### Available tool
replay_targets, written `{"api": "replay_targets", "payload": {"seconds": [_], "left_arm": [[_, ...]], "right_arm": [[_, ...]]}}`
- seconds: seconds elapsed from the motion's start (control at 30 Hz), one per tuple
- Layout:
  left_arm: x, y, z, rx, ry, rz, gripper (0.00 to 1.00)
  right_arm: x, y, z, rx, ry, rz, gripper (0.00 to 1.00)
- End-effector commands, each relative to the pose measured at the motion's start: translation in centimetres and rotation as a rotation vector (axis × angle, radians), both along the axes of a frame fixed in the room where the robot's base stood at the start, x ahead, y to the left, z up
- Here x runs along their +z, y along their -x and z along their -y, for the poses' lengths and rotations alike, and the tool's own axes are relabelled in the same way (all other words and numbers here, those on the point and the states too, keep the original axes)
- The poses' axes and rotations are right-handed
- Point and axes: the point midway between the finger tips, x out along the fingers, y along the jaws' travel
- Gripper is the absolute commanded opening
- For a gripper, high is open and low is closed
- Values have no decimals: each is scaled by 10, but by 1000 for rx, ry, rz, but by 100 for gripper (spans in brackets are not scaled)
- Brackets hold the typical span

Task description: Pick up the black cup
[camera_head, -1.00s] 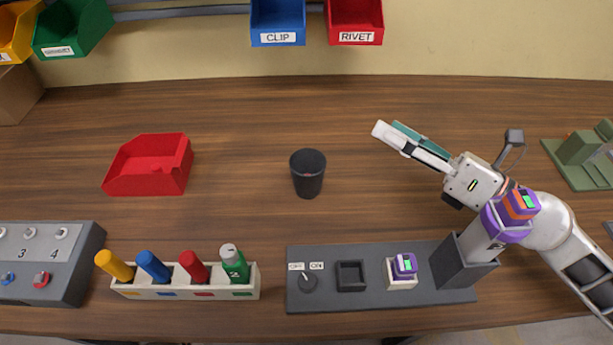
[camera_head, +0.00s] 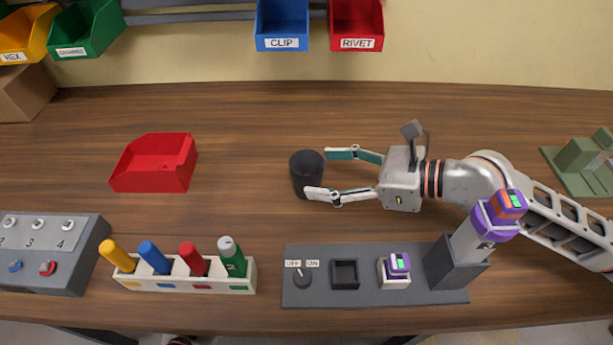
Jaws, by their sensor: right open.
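The black cup (camera_head: 304,174) stands upright on the wooden table, near the middle of the head view. My right gripper (camera_head: 320,174) comes in from the right with its jaws open. Its two fingers point left toward the cup. The far fingertip is just right of the cup's rim, and the near fingertip overlaps the cup's lower right side in the picture. I cannot tell whether either finger touches the cup. My left gripper is not in view.
A red bin (camera_head: 155,168) lies to the left. A holder with colored markers (camera_head: 183,284) and a grey panel with a switch and sockets (camera_head: 322,291) line the front. A purple-topped device stands in the panel's right end (camera_head: 456,262). The table behind the cup is clear.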

Motion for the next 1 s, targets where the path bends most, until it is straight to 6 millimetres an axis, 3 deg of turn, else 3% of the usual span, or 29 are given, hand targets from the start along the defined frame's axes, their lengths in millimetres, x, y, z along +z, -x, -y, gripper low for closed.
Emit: {"api": "replay_targets", "payload": {"seconds": [0.3,0.63,0.77,0.8,1.0], "left_arm": [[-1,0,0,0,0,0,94],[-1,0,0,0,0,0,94],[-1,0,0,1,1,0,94],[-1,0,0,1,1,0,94],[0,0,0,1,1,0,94]], "right_arm": [[-12,-18,-36,0,-2,-3,63],[-15,-21,-41,-1,-1,-2,63],[-15,-20,-41,-1,-1,-2,30],[-15,-20,-41,-1,-1,-2,25],[-15,-20,-41,-1,-2,-1,25]]}}
